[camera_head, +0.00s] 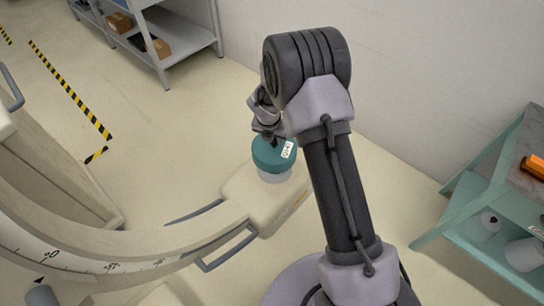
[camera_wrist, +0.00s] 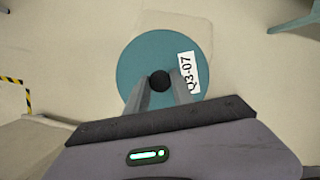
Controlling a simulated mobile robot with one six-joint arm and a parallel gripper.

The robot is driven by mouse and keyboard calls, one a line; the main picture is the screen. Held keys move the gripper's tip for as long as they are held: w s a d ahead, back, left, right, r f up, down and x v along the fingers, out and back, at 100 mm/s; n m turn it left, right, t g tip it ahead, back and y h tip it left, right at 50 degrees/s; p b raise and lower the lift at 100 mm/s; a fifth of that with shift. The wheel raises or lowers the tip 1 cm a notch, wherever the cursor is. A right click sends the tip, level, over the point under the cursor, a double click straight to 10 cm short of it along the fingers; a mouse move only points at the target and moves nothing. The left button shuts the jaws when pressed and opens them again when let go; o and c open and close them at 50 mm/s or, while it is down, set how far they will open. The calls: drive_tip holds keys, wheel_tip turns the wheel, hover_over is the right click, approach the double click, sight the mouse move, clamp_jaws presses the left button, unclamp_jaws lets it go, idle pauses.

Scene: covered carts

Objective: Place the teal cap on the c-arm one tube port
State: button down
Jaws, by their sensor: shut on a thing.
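The teal cap (camera_head: 268,157) is a round disc with a white label and a dark central knob. In the wrist view the cap (camera_wrist: 150,55) lies face-on, its label reading Q3-07. My gripper (camera_head: 270,137) is shut on the knob; its fingertips (camera_wrist: 157,88) close around it from above. A pale cylinder (camera_head: 276,177), apparently the tube port, shows directly under the cap at the end of the beige c-arm (camera_head: 215,222). I cannot tell whether the cap touches it or is slightly above. In the wrist view the cap hides whatever is beneath it.
The c-arm's curved, scaled arc (camera_head: 120,250) fills the lower left, with metal handles (camera_head: 230,252) beside its end. A teal cart (camera_head: 470,195) with pale items and an orange object (camera_head: 533,165) stands right. A grey shelf (camera_head: 185,30) stands at the back. Floor between is clear.

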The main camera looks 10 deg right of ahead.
sight(274, 156)
drive_tip(key=f+b, duration=0.1)
drive_tip(key=f, duration=0.2)
drive_tip(key=f+b, duration=0.2)
drive_tip(key=f, duration=0.1)
drive_tip(key=f+b, duration=0.2)
drive_tip(key=f, duration=0.1)
drive_tip(key=shift+s+f, duration=0.1)
drive_tip(key=shift+s, duration=0.3)
drive_tip(key=shift+r, duration=0.2)
drive_tip(key=c, duration=1.1)
unclamp_jaws()
drive_tip(key=shift+f, duration=0.1)
